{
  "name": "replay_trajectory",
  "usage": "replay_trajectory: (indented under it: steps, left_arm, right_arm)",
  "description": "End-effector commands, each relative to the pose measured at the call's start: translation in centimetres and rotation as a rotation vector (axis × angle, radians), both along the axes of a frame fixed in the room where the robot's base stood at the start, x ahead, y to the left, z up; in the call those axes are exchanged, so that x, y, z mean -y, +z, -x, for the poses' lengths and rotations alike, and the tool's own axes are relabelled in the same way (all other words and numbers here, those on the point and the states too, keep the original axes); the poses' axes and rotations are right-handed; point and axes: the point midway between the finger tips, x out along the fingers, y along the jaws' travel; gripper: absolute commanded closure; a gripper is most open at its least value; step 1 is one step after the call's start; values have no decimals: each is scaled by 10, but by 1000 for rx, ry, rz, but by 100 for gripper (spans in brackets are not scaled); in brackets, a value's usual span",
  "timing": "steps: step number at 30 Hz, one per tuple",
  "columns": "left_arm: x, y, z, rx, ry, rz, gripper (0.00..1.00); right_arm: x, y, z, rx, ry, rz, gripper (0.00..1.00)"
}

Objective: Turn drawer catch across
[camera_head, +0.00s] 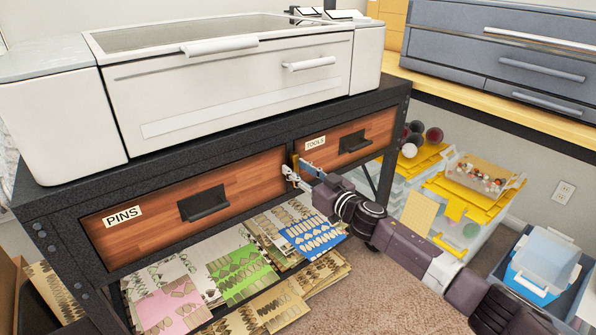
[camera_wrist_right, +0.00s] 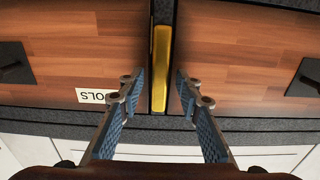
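The brass catch (camera_head: 296,161) is on the dark post between the PINS drawer (camera_head: 150,222) and the TOOLS drawer (camera_head: 368,127). In the right wrist view the catch (camera_wrist_right: 161,66) is a long narrow bar lying along the post. My right gripper (camera_head: 302,174) is at the catch. In the wrist view its two blue-padded fingers (camera_wrist_right: 160,86) are spread, one on each side of the catch, with a visible gap on both sides. Both drawers look shut. My left gripper is not in view.
Dark recessed pulls sit on the PINS drawer (camera_head: 203,204) and the TOOLS drawer (camera_head: 355,143). A white machine (camera_head: 230,95) stands on the bench top. Patterned sheets (camera_head: 240,270) lie below the drawers. Clear bins with yellow lids (camera_head: 460,212) stand at right.

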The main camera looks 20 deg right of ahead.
Motion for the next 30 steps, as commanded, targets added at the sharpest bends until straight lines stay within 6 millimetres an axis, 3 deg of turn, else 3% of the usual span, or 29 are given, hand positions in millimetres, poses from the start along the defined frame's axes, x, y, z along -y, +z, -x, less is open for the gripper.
replay_trajectory:
  steps: [5,13,30]
  left_arm:
    - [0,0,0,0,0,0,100]
    - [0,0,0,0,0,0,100]
    - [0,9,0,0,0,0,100]
  right_arm:
    - [0,0,0,0,0,0,69]
    - [0,0,0,0,0,0,99]
    - [0,1,1,42,-2,118,100]
